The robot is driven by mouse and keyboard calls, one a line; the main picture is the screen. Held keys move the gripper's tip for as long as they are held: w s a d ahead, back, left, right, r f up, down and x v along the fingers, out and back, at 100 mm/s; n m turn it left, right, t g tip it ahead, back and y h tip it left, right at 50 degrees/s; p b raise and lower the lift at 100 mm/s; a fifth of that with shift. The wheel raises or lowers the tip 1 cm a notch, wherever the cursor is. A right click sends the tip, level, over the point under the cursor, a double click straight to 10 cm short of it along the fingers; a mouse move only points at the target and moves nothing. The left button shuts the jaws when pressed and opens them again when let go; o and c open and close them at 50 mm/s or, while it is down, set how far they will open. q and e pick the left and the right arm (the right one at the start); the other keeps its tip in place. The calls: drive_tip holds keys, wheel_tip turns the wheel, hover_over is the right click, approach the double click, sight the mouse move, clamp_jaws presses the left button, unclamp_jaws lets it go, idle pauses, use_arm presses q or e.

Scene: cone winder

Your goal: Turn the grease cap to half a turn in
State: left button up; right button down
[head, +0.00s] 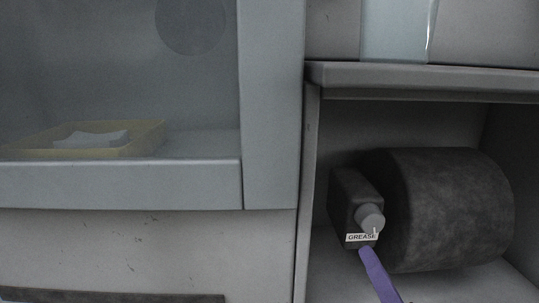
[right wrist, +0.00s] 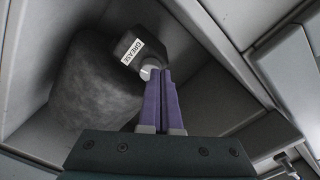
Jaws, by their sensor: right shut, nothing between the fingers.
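The grease cap (head: 371,218) is a round light-grey knob on the front of a dark block (head: 345,190) inside the open bay. A white label reading GREASE (head: 359,238) sits just below it. A small pale mark shows near the cap's lower edge. My right gripper (head: 365,252) has purple fingers and comes from below, its tip just under the cap and label. In the right wrist view the fingers (right wrist: 161,73) are shut together with nothing between them, beside the cap (right wrist: 148,71). I cannot tell whether they touch it. My left gripper is not in view.
The bay's left wall (head: 306,190) and the shelf edge (head: 420,80) above bound the opening. To the left, a yellow tray (head: 145,146) lies behind a pane. Some bay floor is clear.

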sight(370, 219)
drive_tip(key=shift+w+d+f+n+b, duration=0.5)
drive_tip(key=shift+w+n+b, duration=0.45)
drive_tip(key=shift+n, duration=0.85)
drive_tip(key=shift+w+d+f+n+b, duration=0.55)
drive_tip(key=shift+w+n, duration=0.6)
drive_tip(key=shift+n, duration=0.65)
drive_tip(key=shift+w+d+f+n+b, duration=0.35)
drive_tip(key=shift+w+d+n+b, duration=0.45)
drive_tip(key=shift+n, duration=1)
drive_tip(key=shift+w+a+r+p, duration=0.2)
drive_tip(key=shift+a+r+p, duration=0.05)
drive_tip(key=shift+r+p, duration=0.1)
drive_tip(key=shift+r, duration=0.1)
